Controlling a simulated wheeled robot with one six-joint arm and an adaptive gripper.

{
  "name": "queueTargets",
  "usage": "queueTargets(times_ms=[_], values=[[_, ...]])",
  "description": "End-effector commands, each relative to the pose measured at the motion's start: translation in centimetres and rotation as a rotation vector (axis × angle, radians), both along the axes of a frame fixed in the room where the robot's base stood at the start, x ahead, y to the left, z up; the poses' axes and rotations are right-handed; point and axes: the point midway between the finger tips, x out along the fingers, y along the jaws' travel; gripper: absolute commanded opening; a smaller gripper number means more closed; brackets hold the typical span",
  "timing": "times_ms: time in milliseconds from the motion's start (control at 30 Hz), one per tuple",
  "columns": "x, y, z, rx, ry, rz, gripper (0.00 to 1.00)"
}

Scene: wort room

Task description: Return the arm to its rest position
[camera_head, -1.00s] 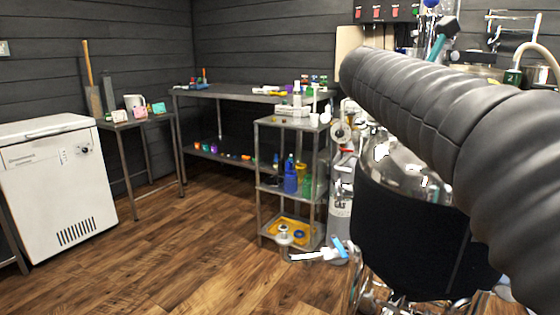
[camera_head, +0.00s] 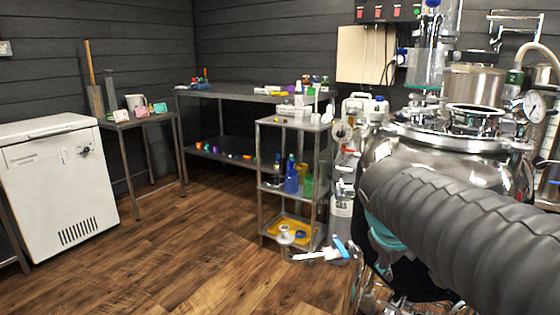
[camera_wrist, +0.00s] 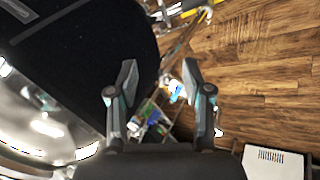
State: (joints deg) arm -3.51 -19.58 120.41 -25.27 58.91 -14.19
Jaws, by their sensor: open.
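My gripper (camera_wrist: 158,78) shows in the wrist view with its two fingers spread apart and nothing between them. Beyond the fingers lie the wood floor, a shelf with small items and the dark side of a large steel vessel. In the head view my arm, in a dark ribbed sleeve, crosses the lower right in front of the steel vessel (camera_head: 445,160). My gripper's fingers cannot be made out in the head view.
A shelf cart (camera_head: 285,123) with bottles stands left of the vessel. A blue-handled valve (camera_head: 338,247) juts out low beside it. A white chest machine (camera_head: 58,180) stands at the left. The wood floor (camera_head: 190,260) between is clear.

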Motion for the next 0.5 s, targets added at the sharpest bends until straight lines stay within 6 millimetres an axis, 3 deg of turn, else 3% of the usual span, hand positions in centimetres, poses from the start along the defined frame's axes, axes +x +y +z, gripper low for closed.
queueTargets(times_ms=[33, 100, 233, 367, 500], values=[[-2.3, 1.3, -1.9, 0.120, -0.031, -0.080, 0.50], [-4.9, 3.1, -4.1, 0.273, -0.064, -0.187, 0.50], [-9.2, 5.5, -7.2, 0.470, -0.093, -0.312, 0.50], [-12.1, 6.3, -8.6, 0.540, -0.105, -0.340, 0.50], [-13.1, 6.0, -8.0, 0.546, -0.146, -0.338, 0.50]])
